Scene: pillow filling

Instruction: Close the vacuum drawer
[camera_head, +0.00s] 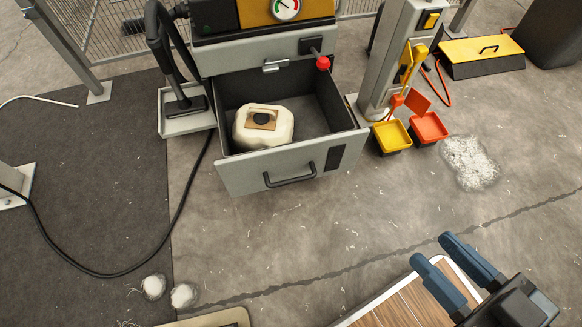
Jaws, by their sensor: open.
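The vacuum drawer (235,177) is pulled out from the grey machine near the top middle of the view. Its front panel has a dark bar handle (290,177). A cream, rounded canister-like object (252,134) with a tan patch and dark round cap lies inside, toward the left. My gripper (432,249) is at the lower right, with blue-tipped fingers apart and nothing between them. It is well away from the drawer, to the right of and nearer than the handle.
A gauge (286,8) and red knob (323,63) are on the machine. Yellow (391,135) and orange (429,127) trays stand right of the drawer. White fluff (470,162) lies on the floor. A wood-topped surface (395,312) is below my gripper. Floor before the drawer is mostly clear.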

